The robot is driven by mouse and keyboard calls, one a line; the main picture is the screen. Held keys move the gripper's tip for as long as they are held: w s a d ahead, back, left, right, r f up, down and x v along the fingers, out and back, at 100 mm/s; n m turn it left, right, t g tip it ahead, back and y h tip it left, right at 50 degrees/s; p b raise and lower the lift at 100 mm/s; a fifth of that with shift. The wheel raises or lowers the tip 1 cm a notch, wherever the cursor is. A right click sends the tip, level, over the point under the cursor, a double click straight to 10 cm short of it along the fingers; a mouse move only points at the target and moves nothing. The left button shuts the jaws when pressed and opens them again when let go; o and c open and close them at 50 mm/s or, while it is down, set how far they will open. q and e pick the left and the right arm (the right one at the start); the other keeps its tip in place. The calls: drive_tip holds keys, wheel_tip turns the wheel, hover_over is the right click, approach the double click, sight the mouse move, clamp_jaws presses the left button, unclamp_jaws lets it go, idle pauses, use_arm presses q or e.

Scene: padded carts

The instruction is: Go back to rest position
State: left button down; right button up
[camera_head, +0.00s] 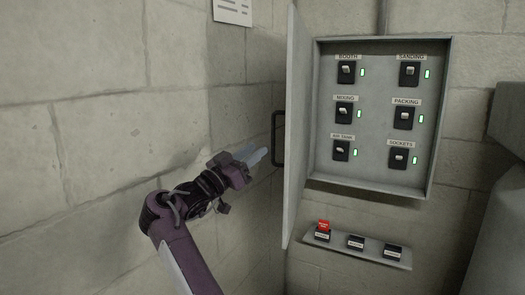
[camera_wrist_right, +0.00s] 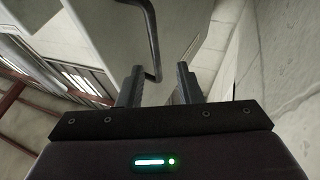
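My right gripper (camera_head: 256,156) is at the left of the open cabinet door, close to its black handle (camera_head: 277,139). In the right wrist view my right gripper (camera_wrist_right: 158,84) has its two fingers apart with nothing held between them. The handle (camera_wrist_right: 153,40) shows there beyond the fingertips, its bent lower end near the left finger. The grey cabinet door (camera_head: 297,130) stands swung open toward me. My left gripper is in neither view.
The wall cabinet (camera_head: 378,170) holds several labelled black switches, each beside a lit green light. Below it a small shelf (camera_head: 340,248) carries a red-topped black block (camera_head: 323,231) and two black blocks. A grey bulky shape (camera_head: 495,200) stands at the right. Block walls close the corner.

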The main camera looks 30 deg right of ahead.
drive_tip(key=shift+a+f, duration=0.15)
drive_tip(key=shift+a, duration=0.1)
idle(0.3)
